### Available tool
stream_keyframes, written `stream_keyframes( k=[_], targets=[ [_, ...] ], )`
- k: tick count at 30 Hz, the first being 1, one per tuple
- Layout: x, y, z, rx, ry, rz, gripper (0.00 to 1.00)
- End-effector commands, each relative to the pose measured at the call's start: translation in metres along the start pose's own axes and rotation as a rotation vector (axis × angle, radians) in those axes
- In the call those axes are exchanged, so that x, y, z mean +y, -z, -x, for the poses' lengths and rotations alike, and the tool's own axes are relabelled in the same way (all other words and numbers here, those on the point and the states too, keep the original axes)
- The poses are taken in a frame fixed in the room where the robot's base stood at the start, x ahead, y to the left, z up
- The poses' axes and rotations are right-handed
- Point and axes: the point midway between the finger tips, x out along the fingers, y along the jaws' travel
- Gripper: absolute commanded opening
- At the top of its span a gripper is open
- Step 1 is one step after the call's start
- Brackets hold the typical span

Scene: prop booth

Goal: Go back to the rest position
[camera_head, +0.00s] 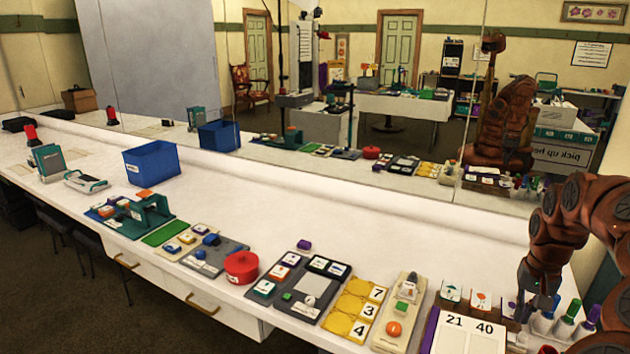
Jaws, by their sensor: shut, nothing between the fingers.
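My arm comes in at the right edge, brown and bent over, with its end pointing down. My gripper (537,300) hangs over the right end of the white counter (300,222), close to the card stand and the markers. It looks shut, with nothing seen in it. The fingertips are small and dark here, and I cannot tell how far they are above the counter.
Near the gripper stand a white board marked 21 and 40 (468,335), picture cards (482,304) and several capped markers (565,320). Farther left are a beige board (402,318), a red round container (241,267) and a blue bin (151,161). A mirror lines the back.

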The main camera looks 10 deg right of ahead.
Motion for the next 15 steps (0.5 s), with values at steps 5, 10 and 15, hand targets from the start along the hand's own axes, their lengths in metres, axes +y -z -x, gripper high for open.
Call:
stream_keyframes(
  k=[5,10,15],
  targets=[
    [-0.052,-0.025,0.028,0.005,0.016,0.128,0.00],
    [-0.115,-0.078,0.060,0.001,0.029,0.296,0.00],
    [-0.155,-0.142,0.080,-0.022,0.022,0.436,0.00]
  ],
)
